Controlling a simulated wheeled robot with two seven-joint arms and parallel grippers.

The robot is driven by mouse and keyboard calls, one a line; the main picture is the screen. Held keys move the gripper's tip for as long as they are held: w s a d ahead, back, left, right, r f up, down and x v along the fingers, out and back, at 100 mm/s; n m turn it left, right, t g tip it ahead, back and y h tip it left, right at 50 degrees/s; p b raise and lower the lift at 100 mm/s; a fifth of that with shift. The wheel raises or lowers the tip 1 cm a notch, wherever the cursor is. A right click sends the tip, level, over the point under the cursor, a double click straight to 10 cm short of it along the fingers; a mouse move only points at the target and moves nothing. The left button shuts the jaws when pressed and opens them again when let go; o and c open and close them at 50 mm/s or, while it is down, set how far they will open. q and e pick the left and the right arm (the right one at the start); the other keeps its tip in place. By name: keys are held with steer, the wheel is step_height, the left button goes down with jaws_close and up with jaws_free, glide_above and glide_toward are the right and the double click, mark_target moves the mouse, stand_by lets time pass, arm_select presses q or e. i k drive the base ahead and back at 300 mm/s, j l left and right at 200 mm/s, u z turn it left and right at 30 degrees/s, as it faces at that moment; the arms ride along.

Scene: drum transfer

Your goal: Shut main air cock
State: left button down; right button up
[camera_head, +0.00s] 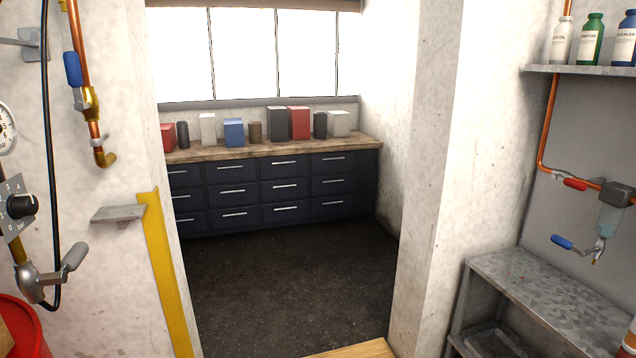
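No label marks which valve is the main air cock. On the right wall, a red-handled valve (571,183) sits on a copper pipe (547,120), its handle lying roughly along the pipe. Below a filter-like unit (611,213) hangs a tap with a blue lever (562,242). On the left wall, a blue-handled valve (73,70) is on a vertical copper pipe, its handle upright along the pipe. A grey lever valve (74,257) is at lower left beside a dial (20,206). Neither of my grippers is in view.
A metal bench (540,285) stands below the right-hand valves, and a shelf (590,71) with bottles is above. A small grey ledge (118,213) juts from the left wall. A red drum (25,325) is at lower left. The dark floor (290,275) through the opening is clear.

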mark_target(72, 62)
steer(key=u, duration=1.25)
steer(key=i+l, duration=0.15)
steer(key=l, duration=0.15)
steer(key=i+l, duration=0.35)
steer(key=l, duration=0.3)
steer(key=i+l+u, duration=0.1)
steer(key=i+l, duration=0.1)
steer(key=l, duration=0.1)
